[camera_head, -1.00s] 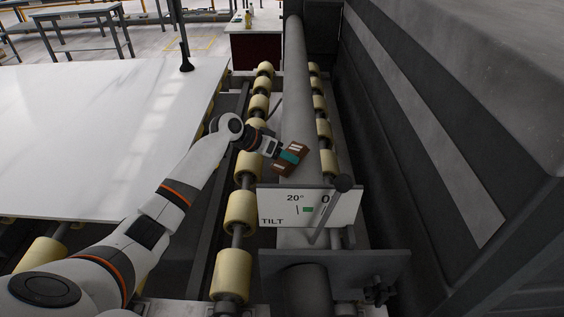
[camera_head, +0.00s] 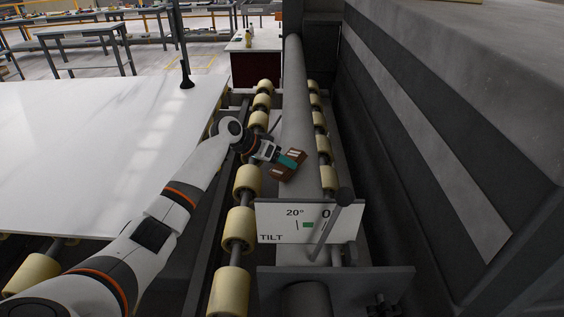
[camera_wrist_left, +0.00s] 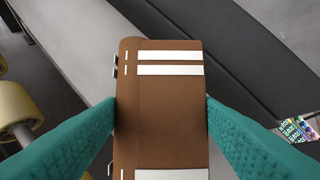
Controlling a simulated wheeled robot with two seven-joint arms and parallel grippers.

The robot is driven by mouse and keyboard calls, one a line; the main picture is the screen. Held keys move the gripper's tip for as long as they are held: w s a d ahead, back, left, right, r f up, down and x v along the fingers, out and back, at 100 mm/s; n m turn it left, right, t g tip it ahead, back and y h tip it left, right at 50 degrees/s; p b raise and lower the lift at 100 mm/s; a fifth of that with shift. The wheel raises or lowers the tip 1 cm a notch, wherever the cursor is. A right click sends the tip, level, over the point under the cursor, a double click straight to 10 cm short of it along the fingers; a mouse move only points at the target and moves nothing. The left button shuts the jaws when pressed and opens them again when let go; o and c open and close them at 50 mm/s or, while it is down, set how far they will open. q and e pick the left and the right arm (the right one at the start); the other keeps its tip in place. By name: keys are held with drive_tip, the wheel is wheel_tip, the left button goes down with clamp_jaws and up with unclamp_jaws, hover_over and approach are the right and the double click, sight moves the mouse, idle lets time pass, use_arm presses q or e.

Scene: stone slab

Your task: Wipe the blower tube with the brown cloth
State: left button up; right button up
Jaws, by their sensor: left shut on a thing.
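The brown cloth (camera_wrist_left: 160,105), a folded block with white stripes, is between the teal fingers of my left gripper (camera_wrist_left: 160,112). In the head view the cloth (camera_head: 279,173) is over the left and middle part of the grey blower tube (camera_head: 294,110), beyond the tilt sign. My left gripper (camera_head: 290,162) is shut on it, reaching in from the left. The tube also shows behind the cloth in the wrist view (camera_wrist_left: 85,40). Whether the cloth touches the tube is hard to tell. My right gripper is not in view.
Cream rollers (camera_head: 247,180) line both sides of the tube. A white tilt sign (camera_head: 310,222) and a dark lever knob (camera_head: 345,196) stand at its near end. A dark machine wall (camera_head: 420,130) closes off the right. A white slab (camera_head: 90,160) lies left.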

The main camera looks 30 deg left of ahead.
use_arm(q)
drive_tip(key=r+p, duration=0.1)
drive_tip(key=a+r+p, duration=0.1)
drive_tip(key=s+a+r, duration=0.1)
drive_tip(key=r, duration=0.1)
drive_tip(key=shift+p, duration=0.4)
drive_tip(key=shift+s+a+r, duration=0.1)
drive_tip(key=shift+a+r, duration=0.15)
drive_tip(key=shift+r, duration=0.05)
drive_tip(key=r, duration=0.1)
drive_tip(key=a+p, duration=0.1)
drive_tip(key=r+p, duration=0.1)
drive_tip(key=shift+s+a+r, duration=0.15)
drive_tip(key=shift+s+r, duration=0.2)
drive_tip(key=shift+f, duration=0.15)
